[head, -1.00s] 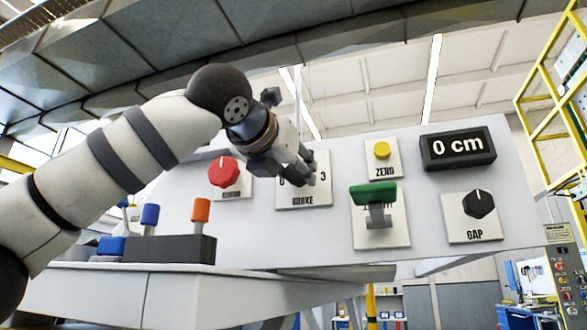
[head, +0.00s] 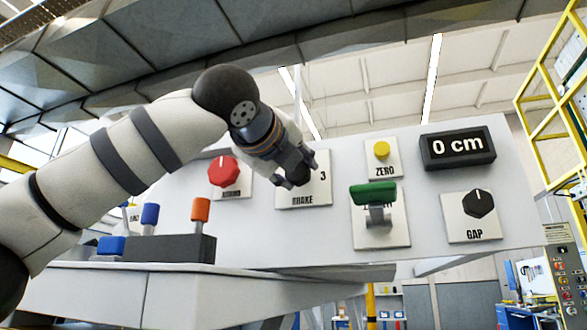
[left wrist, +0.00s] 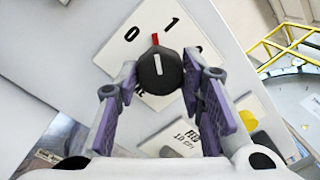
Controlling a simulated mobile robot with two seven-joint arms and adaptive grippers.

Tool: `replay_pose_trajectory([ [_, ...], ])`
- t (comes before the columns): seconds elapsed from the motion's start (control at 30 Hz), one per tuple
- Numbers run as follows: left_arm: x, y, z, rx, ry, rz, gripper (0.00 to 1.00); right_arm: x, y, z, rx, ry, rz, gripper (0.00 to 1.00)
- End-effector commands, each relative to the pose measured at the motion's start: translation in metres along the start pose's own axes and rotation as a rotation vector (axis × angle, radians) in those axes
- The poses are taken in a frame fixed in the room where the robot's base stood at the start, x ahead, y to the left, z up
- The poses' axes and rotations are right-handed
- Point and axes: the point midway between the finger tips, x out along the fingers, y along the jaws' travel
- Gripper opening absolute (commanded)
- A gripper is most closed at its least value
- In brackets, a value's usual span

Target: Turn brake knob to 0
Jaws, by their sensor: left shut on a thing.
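The black brake knob (left wrist: 158,72) sits between the two fingers of my left gripper in the left wrist view. Its white line points up at a red mark between the printed 0 and 1. The light plate (left wrist: 190,40) behind it is partly covered by the fingers. In the head view my left gripper (head: 301,171) is shut on the brake knob, in front of the BRAKE plate (head: 318,192). It hides most of the knob and the 0; the 3 shows at upper right. My right gripper is not in view.
Left of it is a red knob (head: 224,171). To the right are a green-handled lever (head: 373,194), a yellow ZERO button (head: 382,150), a GAP knob (head: 479,204) and a display (head: 458,148) reading 0 cm. Small levers (head: 201,209) stand at lower left.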

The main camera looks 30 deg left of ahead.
Motion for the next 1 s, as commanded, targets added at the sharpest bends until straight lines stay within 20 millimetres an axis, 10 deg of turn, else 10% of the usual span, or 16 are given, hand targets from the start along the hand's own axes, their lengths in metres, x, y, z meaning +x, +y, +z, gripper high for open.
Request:
replay_pose_trajectory([
  [1.0, 0.0007, -0.0003, -0.0014, -0.603, -0.019, 0.019, 0.08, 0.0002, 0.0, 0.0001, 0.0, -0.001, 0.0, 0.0],
])
